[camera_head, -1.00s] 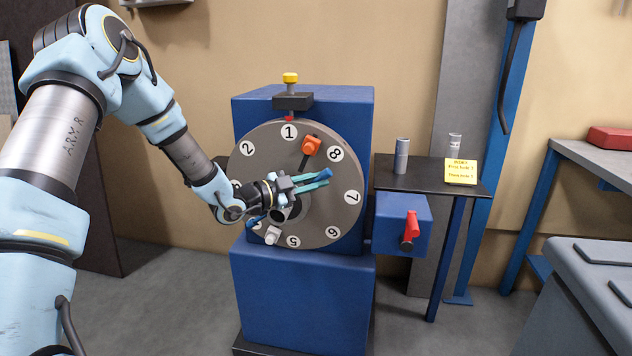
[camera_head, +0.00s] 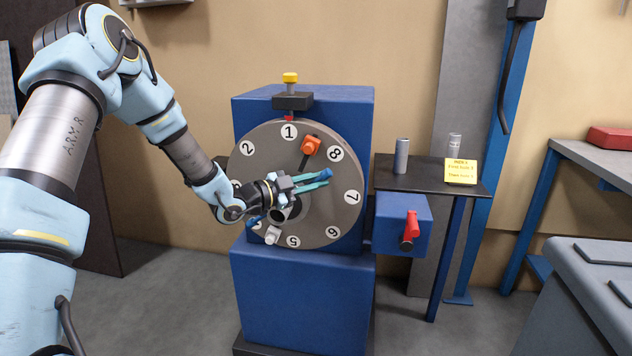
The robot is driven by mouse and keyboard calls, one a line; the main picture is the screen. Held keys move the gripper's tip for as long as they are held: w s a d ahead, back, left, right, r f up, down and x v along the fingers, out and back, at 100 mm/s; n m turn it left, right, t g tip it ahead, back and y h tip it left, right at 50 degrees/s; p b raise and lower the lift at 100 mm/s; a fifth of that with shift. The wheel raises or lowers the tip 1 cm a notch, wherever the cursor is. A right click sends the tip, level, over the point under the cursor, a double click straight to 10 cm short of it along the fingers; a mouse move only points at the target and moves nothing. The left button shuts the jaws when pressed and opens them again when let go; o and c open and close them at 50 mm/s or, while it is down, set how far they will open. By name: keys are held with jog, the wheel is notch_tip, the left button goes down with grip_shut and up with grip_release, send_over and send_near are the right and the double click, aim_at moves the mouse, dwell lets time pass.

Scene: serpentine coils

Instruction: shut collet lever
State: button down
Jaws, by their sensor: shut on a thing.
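A large grey dial (camera_head: 335,225) with numbered white spots is mounted on a blue machine. My gripper (camera_head: 323,180) is in front of the dial, right of its centre, with its teal fingers pointing right. They are shut on a small blue grip (camera_head: 324,173), which looks like a lever end; the fingers and my wrist hide the rest of it. An orange knob (camera_head: 311,146) on a dark arm stands near spots 1 and 8. A red lever (camera_head: 412,224) stands nearly upright on a blue box at the right. The frames do not label which part is the collet lever.
A yellow-topped plunger (camera_head: 290,79) stands above the dial. A small black table (camera_head: 425,178) at the right holds a grey cylinder (camera_head: 401,157), another cylinder (camera_head: 454,146) and a yellow note (camera_head: 461,171). A grey cabinet (camera_head: 580,290) fills the lower right.

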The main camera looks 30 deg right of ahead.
jog(key=shift+f, duration=0.15)
jog(key=shift+s+d+f+m+t+y+b, duration=0.15)
jog(key=shift+f+m+t+y+b, duration=0.5)
jog(key=shift+f+m+y+b, duration=0.95)
jog(key=shift+s+d+f+m+t+y+b, duration=0.1)
jog(key=shift+f+m+t+y+b, duration=0.6)
jog(key=shift+f+y+b, duration=1.3)
jog(key=shift+s+d+f+m+t+y+b, duration=0.15)
jog(key=shift+f+m+t+y+b, duration=0.7)
jog(key=shift+f+b, duration=1.7)
jog(key=shift+w+r+m+b, duration=0.1)
jog(key=shift+r+m+b, duration=0.15)
jog(key=shift+r+b, duration=0.35)
jog(key=c, duration=0.8)
grip_release()
jog(key=shift+c, duration=0.2)
